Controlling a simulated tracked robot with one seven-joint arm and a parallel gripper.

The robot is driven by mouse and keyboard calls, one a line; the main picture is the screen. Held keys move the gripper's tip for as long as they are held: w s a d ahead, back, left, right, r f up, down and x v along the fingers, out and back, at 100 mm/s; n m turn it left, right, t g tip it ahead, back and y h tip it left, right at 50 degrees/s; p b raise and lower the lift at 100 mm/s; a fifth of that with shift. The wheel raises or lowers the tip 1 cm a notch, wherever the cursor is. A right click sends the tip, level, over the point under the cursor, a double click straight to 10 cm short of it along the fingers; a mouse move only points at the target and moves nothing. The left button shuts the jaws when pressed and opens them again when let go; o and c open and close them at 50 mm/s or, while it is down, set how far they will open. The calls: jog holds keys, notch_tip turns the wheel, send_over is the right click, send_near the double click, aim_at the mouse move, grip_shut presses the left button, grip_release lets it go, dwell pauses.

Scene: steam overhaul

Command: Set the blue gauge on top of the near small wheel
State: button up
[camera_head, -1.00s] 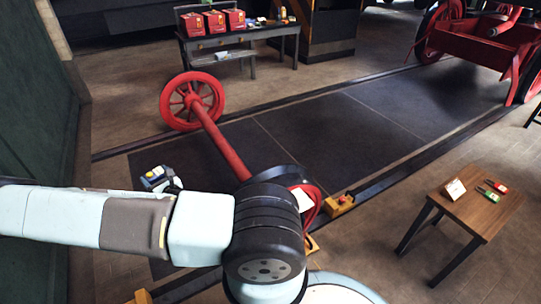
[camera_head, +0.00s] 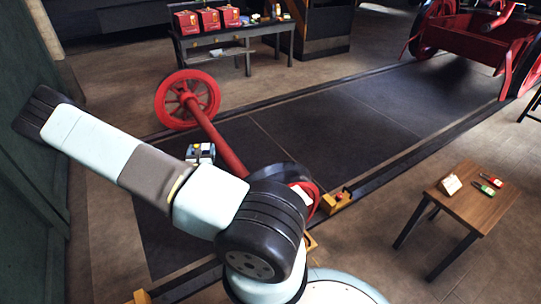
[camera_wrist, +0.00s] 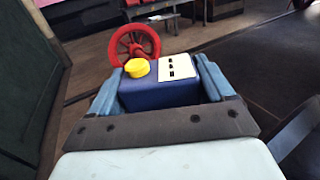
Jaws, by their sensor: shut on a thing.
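In the wrist view the blue gauge (camera_wrist: 175,92), a blue box with a yellow round cap and a white plate with black marks, sits between the fingers of my gripper (camera_wrist: 162,84), which is shut on it. In the head view the gauge (camera_head: 200,150) shows small above my arm, left of the red axle. The axle carries a far red spoked wheel (camera_head: 188,99), which also shows beyond the gauge in the wrist view (camera_wrist: 135,45). The near wheel (camera_head: 312,196) is mostly hidden behind my arm; only a red rim part shows.
A wooden stool (camera_head: 468,203) with a white block and small red and green items stands at right. A grey table (camera_head: 235,39) with red boxes stands at the back. A green wall (camera_head: 22,170) is close at left.

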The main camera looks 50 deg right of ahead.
jog(key=s+d+f+m+g+h, duration=0.25)
jog(key=s+d+m+g, duration=0.35)
jog(key=s+d+g, duration=0.35)
jog(key=s+d+f+m+g+h, duration=0.2)
jog(key=s+d+f+m+g, duration=0.1)
jog(key=s+d+m+g, duration=0.55)
jog(key=shift+n, duration=0.95)
jog(key=shift+d+f, duration=0.45)
jog(key=shift+f, duration=0.95)
jog(key=shift+d+f, duration=0.4)
jog(key=shift+f, duration=1)
jog(key=shift+d+f, duration=0.45)
jog(key=shift+f, duration=0.95)
jog(key=o, duration=1.2)
jog(key=shift+o, duration=0.2)
jog(key=shift+r, duration=0.1)
notch_tip(320, 180, up, 12)
